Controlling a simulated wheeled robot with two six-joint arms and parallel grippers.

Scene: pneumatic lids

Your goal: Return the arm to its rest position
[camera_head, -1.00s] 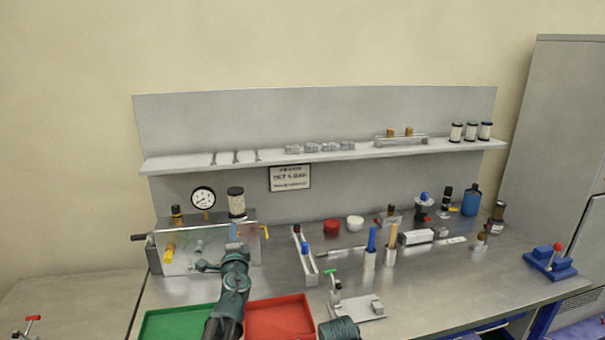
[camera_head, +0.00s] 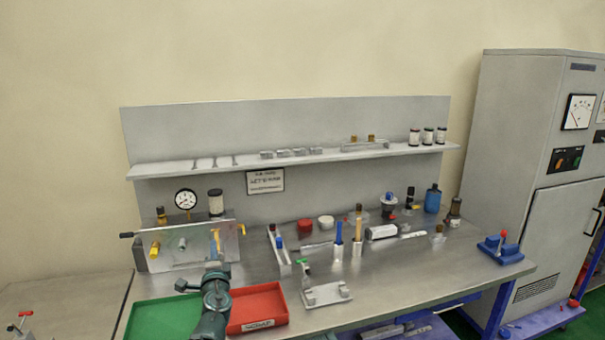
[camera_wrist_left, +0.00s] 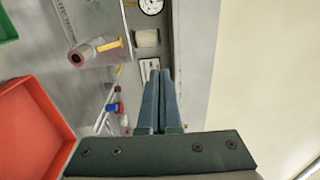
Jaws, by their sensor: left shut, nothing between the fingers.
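My left arm comes in from the bottom of the head view, over the gap between the green tray (camera_head: 160,322) and the red tray (camera_head: 262,306). My left gripper (camera_head: 213,250) points toward the metal panel unit (camera_head: 160,262) at the back left of the bench. In the left wrist view its two blue-grey fingers (camera_wrist_left: 160,80) are shut together with nothing between them. The red tray (camera_wrist_left: 30,125) lies to their left in that view. My right gripper is not in view.
Bottles, markers and small fixtures crowd the bench's back. A blue clamp block (camera_head: 500,249) stands at the right. The bench front (camera_head: 400,290) is fairly clear.

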